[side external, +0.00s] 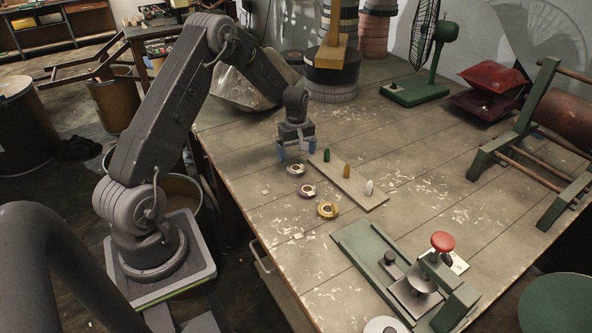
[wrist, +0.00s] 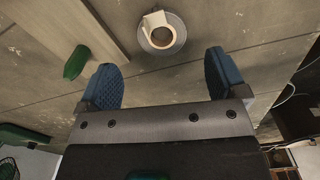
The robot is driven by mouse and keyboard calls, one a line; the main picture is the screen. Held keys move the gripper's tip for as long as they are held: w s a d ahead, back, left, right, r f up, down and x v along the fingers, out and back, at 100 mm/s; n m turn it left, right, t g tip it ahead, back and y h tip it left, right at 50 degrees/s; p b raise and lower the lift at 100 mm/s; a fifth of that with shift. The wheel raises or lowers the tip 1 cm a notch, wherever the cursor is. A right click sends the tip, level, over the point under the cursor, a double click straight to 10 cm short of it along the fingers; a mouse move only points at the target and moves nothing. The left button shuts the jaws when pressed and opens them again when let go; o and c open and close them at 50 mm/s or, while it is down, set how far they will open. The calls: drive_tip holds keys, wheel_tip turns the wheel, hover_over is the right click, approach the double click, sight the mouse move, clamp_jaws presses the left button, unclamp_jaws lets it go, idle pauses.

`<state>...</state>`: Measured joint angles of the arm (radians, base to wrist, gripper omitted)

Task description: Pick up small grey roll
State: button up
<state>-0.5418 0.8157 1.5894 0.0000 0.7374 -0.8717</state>
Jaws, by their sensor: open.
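The small grey roll (side external: 291,173) lies flat on the wooden table in the side view, nearest my gripper in a row of rolls. In the wrist view a grey ring-shaped roll (wrist: 150,43) shows at the top middle, with a tan centre and a pale tab over its upper edge. My gripper (side external: 297,151) points down just above and behind the grey roll. Its two blue fingers (wrist: 161,78) are spread apart with nothing between them. In the wrist view the roll lies beyond the fingertips, roughly centred between them.
A pinkish roll (side external: 307,196) and a yellow roll (side external: 328,216) lie in front. A board (side external: 361,193) with green (side external: 326,155), orange (side external: 346,171) and white (side external: 369,188) pegs stands close to the right of my gripper. A green device (side external: 365,252) with a red knob is at front right.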

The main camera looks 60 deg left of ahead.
sight(296, 165)
drive_tip(key=shift+s+d+f, duration=0.15)
drive_tip(key=shift+f, duration=2.5)
drive_tip(key=shift+c, duration=0.5)
drive_tip(key=c, duration=0.9)
